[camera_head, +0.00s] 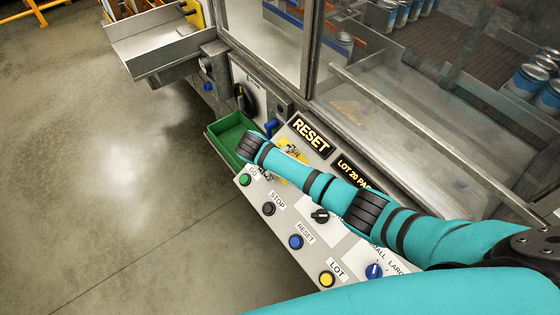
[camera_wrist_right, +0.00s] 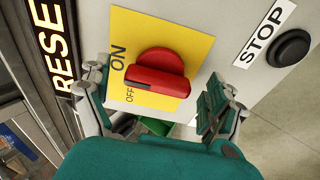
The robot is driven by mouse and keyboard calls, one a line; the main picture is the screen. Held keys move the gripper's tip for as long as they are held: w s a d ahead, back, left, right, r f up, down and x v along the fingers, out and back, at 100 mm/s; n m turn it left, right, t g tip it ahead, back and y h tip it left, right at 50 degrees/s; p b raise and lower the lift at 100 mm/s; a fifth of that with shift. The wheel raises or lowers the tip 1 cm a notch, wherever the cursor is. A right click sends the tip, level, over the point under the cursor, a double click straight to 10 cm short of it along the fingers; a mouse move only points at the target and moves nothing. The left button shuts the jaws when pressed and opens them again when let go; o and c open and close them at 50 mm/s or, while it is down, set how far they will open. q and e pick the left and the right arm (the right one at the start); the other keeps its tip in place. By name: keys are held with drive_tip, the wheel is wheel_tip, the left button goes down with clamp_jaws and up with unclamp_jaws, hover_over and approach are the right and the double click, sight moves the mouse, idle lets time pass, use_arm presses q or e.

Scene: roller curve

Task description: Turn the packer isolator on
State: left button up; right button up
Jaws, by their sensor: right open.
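The packer isolator shows in the right wrist view as a red rotary handle (camera_wrist_right: 157,75) on a yellow plate (camera_wrist_right: 140,30) marked ON and OFF. The handle's bar lies across the picture, its left end close beside the OFF label. My right gripper (camera_wrist_right: 156,82) is open, one finger on each side of the handle, both seemingly apart from it. In the head view my right arm covers most of the yellow plate (camera_head: 284,141), and the red handle and most of the gripper are hidden. My left gripper is not in view.
A black STOP button (camera_wrist_right: 289,48) sits right of the plate. The panel also holds a green button (camera_head: 244,180), a blue RESET button (camera_head: 296,242), a yellow LOT button (camera_head: 327,279) and a black selector (camera_head: 320,216). A green bin (camera_head: 224,140) stands beside the panel; open floor lies left.

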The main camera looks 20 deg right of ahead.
drive_tip(key=v, duration=1.2)
